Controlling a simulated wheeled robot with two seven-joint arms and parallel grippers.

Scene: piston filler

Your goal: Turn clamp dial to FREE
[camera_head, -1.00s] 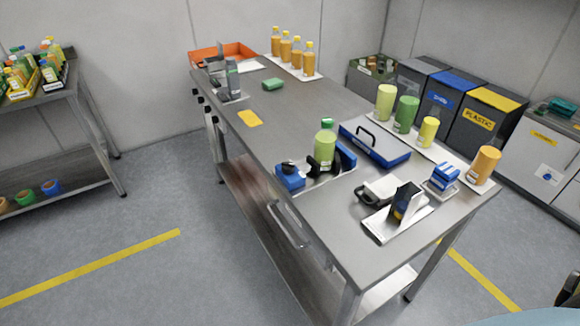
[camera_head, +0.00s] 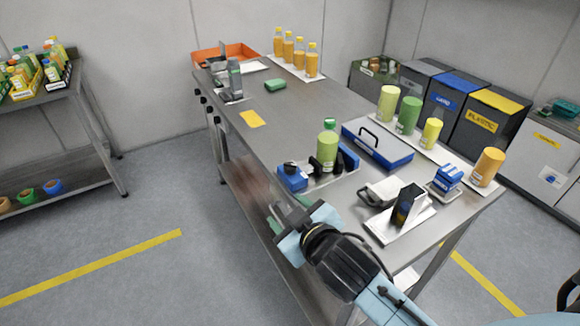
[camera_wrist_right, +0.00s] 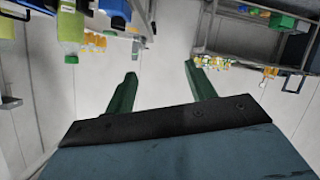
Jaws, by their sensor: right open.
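A blue clamp fixture (camera_head: 293,178) with dark parts stands on the steel table and holds a green bottle (camera_head: 327,148) upright. The clamp dial and its markings are too small to make out. My right gripper (camera_head: 286,212) is open and empty, beside the table's front edge, in front of the fixture and apart from it. In the right wrist view its two green fingers (camera_wrist_right: 161,72) are spread with nothing between them. The bottle (camera_wrist_right: 71,30) appears upside down at the upper left there. My left gripper is out of view.
On the table (camera_head: 262,150) are a blue case (camera_head: 377,146), a black device on a tray (camera_head: 408,205), several coloured cylinders and an orange bin (camera_head: 226,55). The tabletop's middle left is mostly clear. A shelf (camera_head: 78,120) stands at the far left.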

